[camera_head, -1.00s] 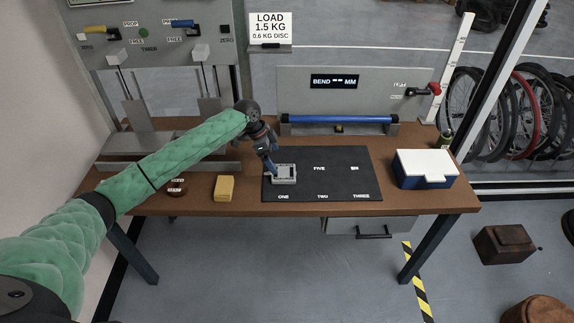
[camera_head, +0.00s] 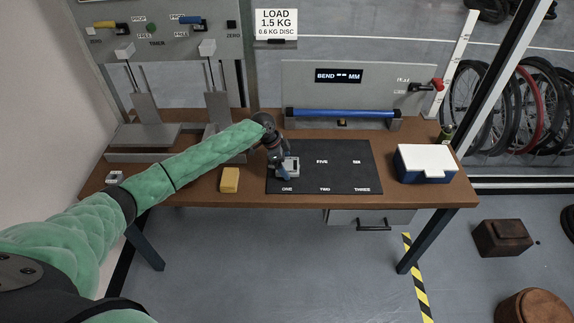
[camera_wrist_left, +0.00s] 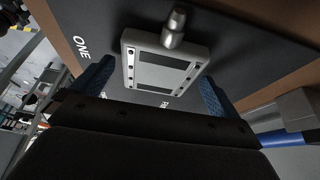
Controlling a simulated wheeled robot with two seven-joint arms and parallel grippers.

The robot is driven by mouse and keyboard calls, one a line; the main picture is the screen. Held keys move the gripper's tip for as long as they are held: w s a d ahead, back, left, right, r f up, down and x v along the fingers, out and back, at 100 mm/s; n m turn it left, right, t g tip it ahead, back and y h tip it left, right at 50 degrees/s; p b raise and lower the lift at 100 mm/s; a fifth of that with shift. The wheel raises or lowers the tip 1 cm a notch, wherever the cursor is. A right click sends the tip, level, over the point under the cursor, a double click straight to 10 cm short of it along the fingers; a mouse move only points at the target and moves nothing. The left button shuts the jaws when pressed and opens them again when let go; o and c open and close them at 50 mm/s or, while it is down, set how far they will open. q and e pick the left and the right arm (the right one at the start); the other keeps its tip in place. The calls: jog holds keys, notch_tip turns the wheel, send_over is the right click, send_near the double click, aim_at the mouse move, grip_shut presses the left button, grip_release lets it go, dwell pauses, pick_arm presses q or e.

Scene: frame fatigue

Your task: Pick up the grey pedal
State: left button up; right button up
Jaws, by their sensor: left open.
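The grey pedal (camera_head: 291,166) lies on the black mat (camera_head: 335,182), near the label ONE. In the left wrist view the pedal (camera_wrist_left: 158,62) shows as a grey block with dark pads, small bolts and a round metal stub at its end. My left gripper (camera_head: 283,167) is right at the pedal and partly hides it in the head view. Its blue fingers (camera_wrist_left: 155,78) are open, one on each side of the pedal, with a visible gap on the right side. My right gripper is not in view.
A yellow block (camera_head: 229,180) lies left of the mat. A blue box with a white lid (camera_head: 425,160) stands at the right. A test stand with a blue bar (camera_head: 340,113) stands behind the mat. The mat's right part is clear.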

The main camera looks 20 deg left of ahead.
aim_at(290, 164)
pick_arm(q)
jog(key=shift+f, duration=0.1)
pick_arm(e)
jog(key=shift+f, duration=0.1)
pick_arm(q)
jog(key=c, duration=1.1)
jog(key=shift+o, duration=0.2)
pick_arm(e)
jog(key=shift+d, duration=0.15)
pick_arm(q)
jog(key=shift+r, duration=0.2)
notch_tip(290, 164, up, 3)
jog(key=shift+f+b, duration=0.1)
jog(key=shift+b, duration=1)
jog(key=s+d+r+b, duration=0.3)
jog(key=s+d+r, duration=0.4)
jog(key=d+r, duration=0.1)
jog(key=shift+s+d+b, duration=0.3)
jog(key=shift+d+b, duration=0.1)
jog(key=shift+d, duration=0.1)
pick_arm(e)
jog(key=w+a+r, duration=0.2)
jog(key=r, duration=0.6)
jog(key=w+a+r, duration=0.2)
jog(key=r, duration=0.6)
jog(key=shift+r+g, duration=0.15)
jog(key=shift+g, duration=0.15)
